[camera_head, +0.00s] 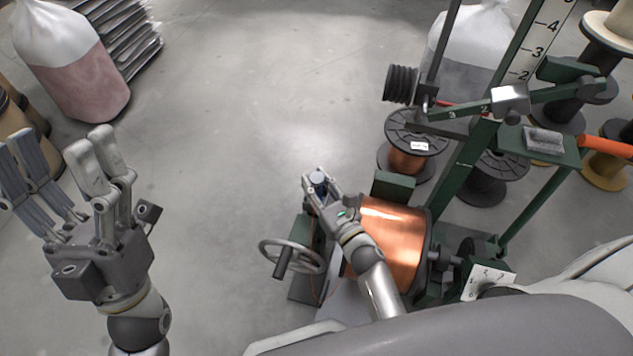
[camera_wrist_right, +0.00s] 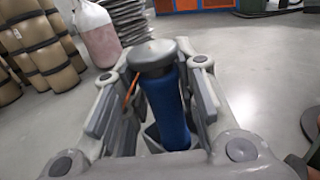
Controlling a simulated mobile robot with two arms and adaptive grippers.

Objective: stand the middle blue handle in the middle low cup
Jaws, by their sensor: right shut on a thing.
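The blue handle (camera_wrist_right: 168,108) with a grey round cap stands between the fingers of my right gripper (camera_wrist_right: 158,110) in the right wrist view. The gripper is just left of the copper spool, above the green machine frame. The handle looks roughly upright; its lower end is hidden. I cannot make out a low cup in either view. My left gripper (camera_head: 62,170) is open and empty at the left, over bare floor.
A large copper spool (camera_head: 388,240) sits in the green machine, with a handwheel (camera_head: 291,256) at its left. A green post with a numbered scale (camera_head: 535,48) rises at the right. Several spools stand behind. A bag (camera_head: 72,70) stands at upper left. The middle floor is clear.

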